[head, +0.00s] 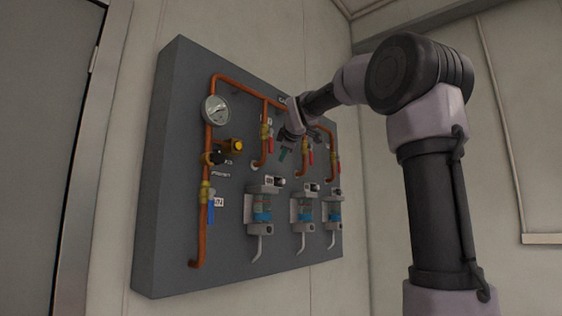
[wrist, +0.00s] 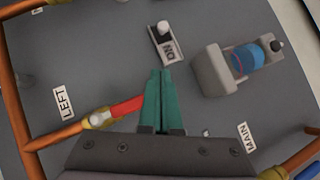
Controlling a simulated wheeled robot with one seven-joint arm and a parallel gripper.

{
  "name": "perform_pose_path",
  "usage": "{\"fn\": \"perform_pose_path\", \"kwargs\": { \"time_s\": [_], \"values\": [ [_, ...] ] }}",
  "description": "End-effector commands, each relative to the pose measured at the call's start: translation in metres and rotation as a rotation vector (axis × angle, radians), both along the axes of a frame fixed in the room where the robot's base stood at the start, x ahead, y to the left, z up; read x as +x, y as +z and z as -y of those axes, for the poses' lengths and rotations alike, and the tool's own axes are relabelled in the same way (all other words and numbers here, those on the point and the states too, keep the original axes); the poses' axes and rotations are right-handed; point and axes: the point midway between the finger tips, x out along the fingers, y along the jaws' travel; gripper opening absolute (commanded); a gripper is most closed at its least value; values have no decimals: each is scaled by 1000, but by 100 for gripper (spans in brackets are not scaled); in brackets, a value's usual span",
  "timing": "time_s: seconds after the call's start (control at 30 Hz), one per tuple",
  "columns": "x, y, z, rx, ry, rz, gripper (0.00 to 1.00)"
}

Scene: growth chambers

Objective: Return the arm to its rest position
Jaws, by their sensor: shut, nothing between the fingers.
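My gripper (head: 284,154) is in front of the upper middle of the grey panel (head: 168,190) in the head view, with my arm reaching in from the right. In the wrist view, its green fingers (wrist: 161,78) are shut together with nothing between them. A valve's red handle (wrist: 126,107) lies just left of the fingers, near a label reading LEFT (wrist: 64,102). Whether the fingers touch the handle I cannot tell. Beyond the fingertips is a small switch (wrist: 164,32) with a plate reading ON.
Several red-handled valves and blue-ringed units (head: 262,212) sit near my gripper. A grey door (head: 40,120) is at left. Space right of the panel shows bare wall.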

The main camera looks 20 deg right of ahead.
Motion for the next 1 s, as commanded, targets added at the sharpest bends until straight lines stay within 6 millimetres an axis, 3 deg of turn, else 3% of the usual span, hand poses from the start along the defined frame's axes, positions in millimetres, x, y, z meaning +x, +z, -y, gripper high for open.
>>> {"fn": "perform_pose_path", "kwargs": {
  "time_s": [0.53, 0.63, 0.77, 1.0],
  "values": [
    [-1, 0, 0, 1, 0, 0, 0],
    [-10, -7, 0, 44, -12, -16, 0],
    [-51, -46, 2, 245, -77, -94, 0],
    [-179, -173, -6, 827, -353, -329, 0]
  ]
}}
